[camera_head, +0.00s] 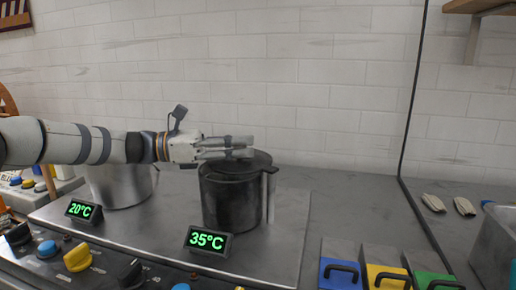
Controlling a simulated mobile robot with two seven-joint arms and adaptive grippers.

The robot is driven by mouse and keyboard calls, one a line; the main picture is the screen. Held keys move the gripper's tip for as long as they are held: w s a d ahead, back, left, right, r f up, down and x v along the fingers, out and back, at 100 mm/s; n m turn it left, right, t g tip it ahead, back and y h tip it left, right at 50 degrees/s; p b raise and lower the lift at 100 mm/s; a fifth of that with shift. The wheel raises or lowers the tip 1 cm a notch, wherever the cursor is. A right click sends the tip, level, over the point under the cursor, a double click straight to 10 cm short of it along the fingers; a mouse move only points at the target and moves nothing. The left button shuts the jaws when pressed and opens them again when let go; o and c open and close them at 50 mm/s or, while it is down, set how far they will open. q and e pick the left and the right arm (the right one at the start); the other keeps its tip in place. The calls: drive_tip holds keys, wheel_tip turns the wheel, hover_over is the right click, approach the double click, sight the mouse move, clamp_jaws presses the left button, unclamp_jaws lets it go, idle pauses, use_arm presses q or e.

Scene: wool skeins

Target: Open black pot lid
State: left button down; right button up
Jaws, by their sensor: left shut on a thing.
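The black pot (231,203) stands upright on a metal plate, behind the display reading 35°C. Its dark lid (259,160) sits on top of the pot. My left gripper (245,147) reaches in from the left, level, with its fingers over the lid at the knob. It is shut on the lid's knob, which the fingers mostly hide. No gap between lid and pot rim shows clearly. My right gripper is not in view.
A silver pot (122,183) stands to the left, behind the display reading 20°C (84,211). The 35°C display (208,241) stands in front of the black pot. Blue, yellow and green handled blocks line the front right. The counter (345,205) right of the plate is clear.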

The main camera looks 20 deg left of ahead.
use_arm(q)
drive_tip(key=shift+f+g, duration=0.1)
drive_tip(key=shift+g, duration=0.2)
drive_tip(key=c, duration=1.4)
unclamp_jaws()
